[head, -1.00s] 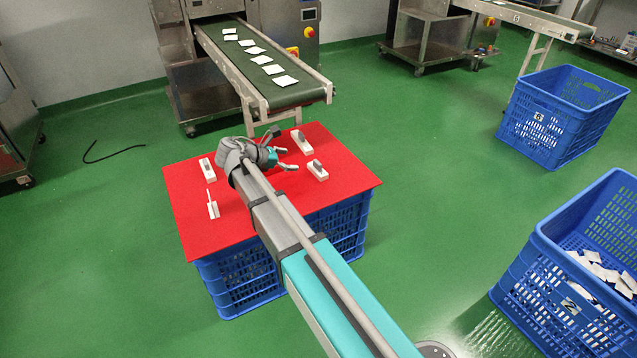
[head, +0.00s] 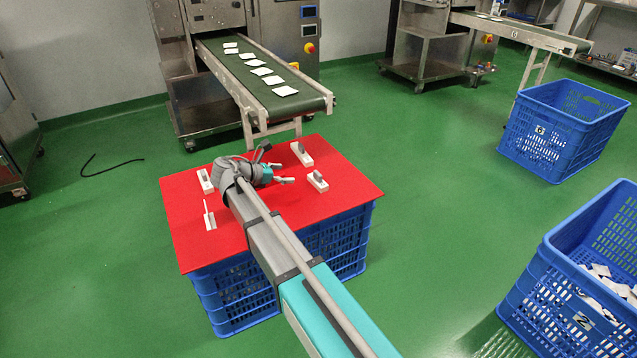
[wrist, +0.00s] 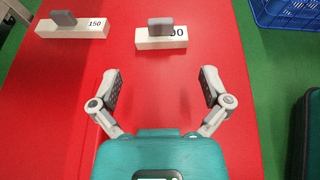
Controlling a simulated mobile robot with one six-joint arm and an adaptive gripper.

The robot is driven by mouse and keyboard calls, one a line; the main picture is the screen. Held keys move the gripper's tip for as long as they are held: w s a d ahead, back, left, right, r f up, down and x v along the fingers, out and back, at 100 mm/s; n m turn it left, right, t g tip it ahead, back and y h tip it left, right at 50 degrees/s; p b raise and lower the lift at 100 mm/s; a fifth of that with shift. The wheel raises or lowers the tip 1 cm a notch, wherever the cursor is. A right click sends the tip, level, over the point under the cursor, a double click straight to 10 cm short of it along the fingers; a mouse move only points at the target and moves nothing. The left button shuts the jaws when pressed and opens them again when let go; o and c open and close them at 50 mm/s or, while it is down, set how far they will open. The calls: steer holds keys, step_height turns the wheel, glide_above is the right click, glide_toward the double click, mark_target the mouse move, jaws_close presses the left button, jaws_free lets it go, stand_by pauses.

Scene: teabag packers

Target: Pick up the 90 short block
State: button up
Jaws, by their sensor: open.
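The 90 short block (wrist: 162,37) is a white base with a grey upright piece on it, on the red table top (wrist: 60,110). Its first digit is partly hidden by the grey piece, so the number reads only in part. It also shows in the head view (head: 318,183), right of my gripper. My gripper (wrist: 160,82) is open and empty, its two fingers spread apart. The block lies ahead of the fingertips, roughly centred between them, with a gap and no contact. In the head view my gripper (head: 285,172) is low over the table.
A longer white block marked 150 (wrist: 88,31) lies left of it in the wrist view. Other white pieces (head: 205,181) (head: 211,221) lie on the table's left. A conveyor (head: 265,75) with packets stands behind. Blue crates (head: 563,120) stand on the right.

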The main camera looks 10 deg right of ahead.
mark_target(316, 174)
steer(key=b+x, duration=0.2)
steer(key=x, duration=0.4)
steer(key=shift+f, duration=0.15)
steer(key=shift+w+d+f+b, duration=0.15)
steer(key=shift+w+d+b, duration=0.15)
steer(key=shift+d, duration=0.3)
steer(key=shift+b+x, duration=0.95)
steer(key=shift+x, duration=1)
steer(key=shift+w+d+f, duration=0.2)
steer(key=shift+d+f, duration=0.15)
steer(key=shift+d, duration=0.2)
steer(key=c, duration=1.3)
